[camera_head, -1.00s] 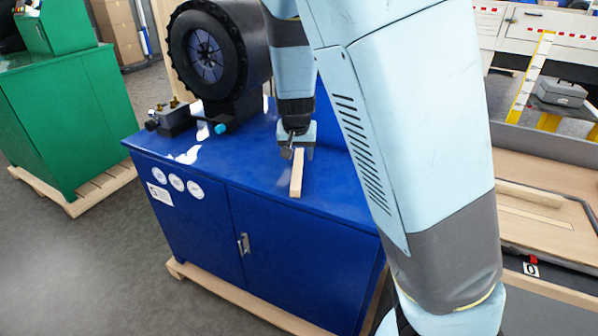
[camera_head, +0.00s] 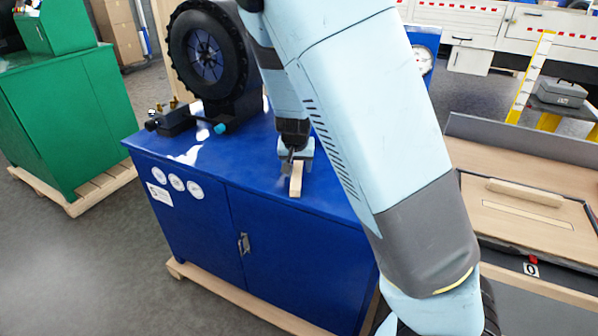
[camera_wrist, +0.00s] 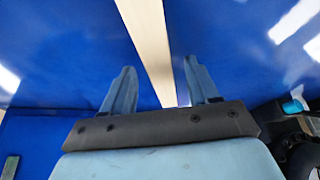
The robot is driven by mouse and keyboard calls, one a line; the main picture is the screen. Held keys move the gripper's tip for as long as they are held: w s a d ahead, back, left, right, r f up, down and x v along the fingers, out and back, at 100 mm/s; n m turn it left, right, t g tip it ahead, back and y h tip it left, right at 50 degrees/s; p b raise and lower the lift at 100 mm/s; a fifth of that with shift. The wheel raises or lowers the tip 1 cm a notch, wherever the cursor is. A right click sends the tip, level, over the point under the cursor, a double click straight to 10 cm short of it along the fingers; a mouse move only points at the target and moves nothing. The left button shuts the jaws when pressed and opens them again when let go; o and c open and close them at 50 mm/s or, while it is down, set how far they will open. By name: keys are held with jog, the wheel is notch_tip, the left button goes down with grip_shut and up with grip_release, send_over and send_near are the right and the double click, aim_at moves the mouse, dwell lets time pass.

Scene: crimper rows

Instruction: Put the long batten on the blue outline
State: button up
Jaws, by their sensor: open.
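A long pale wooden batten (camera_head: 296,181) lies on the blue cabinet top, its near end close to the front edge. My gripper (camera_head: 294,166) is low over it and hides its far part. In the wrist view, the batten (camera_wrist: 149,40) runs between the two spread fingers of my gripper (camera_wrist: 159,72), with a gap to the left finger and little to the right one. The gripper is open; I cannot tell its exact height above the cabinet top. I cannot make out a blue outline in these views.
A black round crimper head (camera_head: 205,55) and a small black fitting (camera_head: 172,120) stand on the blue cabinet (camera_head: 300,235). At right, a wooden board (camera_head: 480,205) carries another wooden strip (camera_head: 525,192) and a pale strip-shaped mark (camera_head: 527,214). A green cabinet (camera_head: 70,120) stands left.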

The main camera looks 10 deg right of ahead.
jog(key=shift+w+f, duration=0.2)
jog(key=shift+f, duration=0.35)
grip_shut()
jog(key=shift+r, duration=0.15)
dwell(0.3)
jog(key=shift+r, duration=0.25)
jog(key=v, duration=0.3)
jog(key=shift+w+d+r, duration=0.1)
jog(key=shift+w+d, duration=0.05)
jog(key=shift+w, duration=0.15)
jog(key=s+d+r, duration=0.4)
jog(key=s+r, duration=0.5)
jog(key=s, duration=0.3)
jog(key=shift+s+d, duration=0.25)
jog(key=shift+d, duration=0.15)
